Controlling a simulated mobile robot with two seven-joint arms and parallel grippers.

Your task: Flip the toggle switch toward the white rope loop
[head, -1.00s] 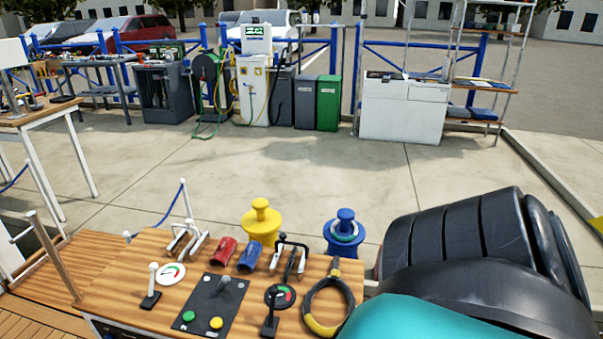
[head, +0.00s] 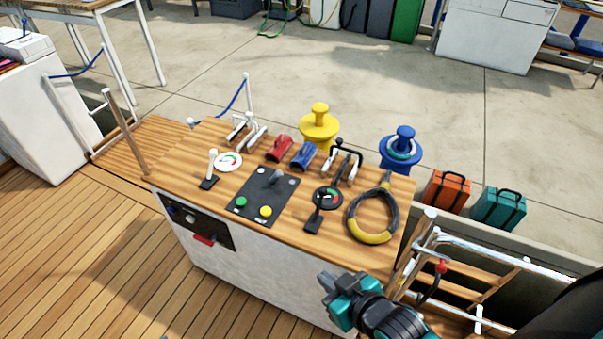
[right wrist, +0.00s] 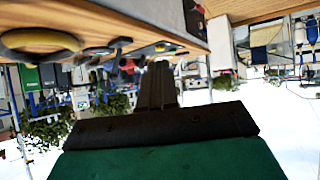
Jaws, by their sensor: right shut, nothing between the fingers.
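A grey toggle switch (head: 277,178) stands on a black panel (head: 252,208) set in the wooden console top, with a green button and a yellow button nearer me. A pale rope loop (head: 401,151) lies around the blue bollard beyond the console's right end. My right gripper (head: 329,288) is low in front of the console's right part, away from the switch. Its fingers are together and empty; they also show in the right wrist view (right wrist: 158,85). My left gripper is not in view.
Levers stand on both sides of the panel (head: 210,165) (head: 317,208). A black and yellow coil (head: 372,235) lies at the console's right. Red and blue handles (head: 280,147) and a yellow bollard (head: 319,123) are behind. A chrome rail (head: 480,258) is right of my gripper.

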